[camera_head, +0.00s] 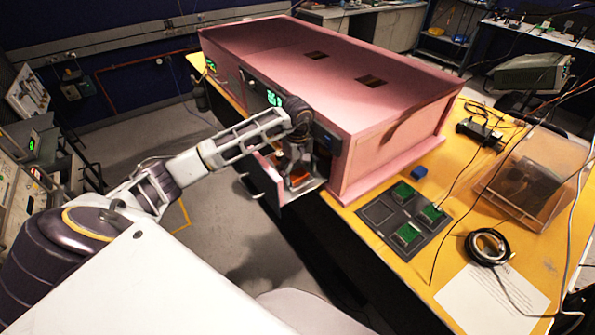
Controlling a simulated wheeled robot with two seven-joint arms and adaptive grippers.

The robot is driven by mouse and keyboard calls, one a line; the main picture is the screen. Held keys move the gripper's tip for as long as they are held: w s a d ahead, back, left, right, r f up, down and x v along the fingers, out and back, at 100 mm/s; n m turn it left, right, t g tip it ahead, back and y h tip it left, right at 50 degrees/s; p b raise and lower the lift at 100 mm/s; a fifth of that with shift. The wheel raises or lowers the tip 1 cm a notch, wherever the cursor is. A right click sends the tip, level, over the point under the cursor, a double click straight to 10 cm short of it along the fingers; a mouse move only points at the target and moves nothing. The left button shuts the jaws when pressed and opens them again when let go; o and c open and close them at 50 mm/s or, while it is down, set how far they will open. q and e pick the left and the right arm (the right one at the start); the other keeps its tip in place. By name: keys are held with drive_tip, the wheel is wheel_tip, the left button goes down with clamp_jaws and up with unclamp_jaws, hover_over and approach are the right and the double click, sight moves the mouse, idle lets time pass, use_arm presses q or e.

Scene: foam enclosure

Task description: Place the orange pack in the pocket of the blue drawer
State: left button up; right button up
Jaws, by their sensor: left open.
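A drawer (268,188) stands pulled out of the front of the pink foam enclosure, with a curved handle on its outer face. My left gripper (298,174) points down into the drawer and is open. An orange patch, which looks like the orange pack (303,184), shows inside the drawer just below my left fingers. My gripper hides part of the pack and the pocket, so I cannot tell how the pack sits or whether the fingers touch it. My right gripper is not in view.
The pink foam enclosure (290,60) fills much of the yellow table (390,285). A dark tray (378,212) with green boards, a small blue block (419,172), a coiled black cable (487,246) and a clear box (533,175) lie to the right.

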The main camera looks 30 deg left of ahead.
sight(298, 173)
use_arm(q)
wheel_tip(298, 173, up, 12)
drive_tip(key=b, duration=0.2)
drive_tip(key=shift+f+b, duration=0.15)
drive_tip(key=shift+b, duration=0.15)
idle(0.4)
drive_tip(key=shift+d+f, duration=0.1)
drive_tip(key=shift+d, duration=0.05)
idle(0.5)
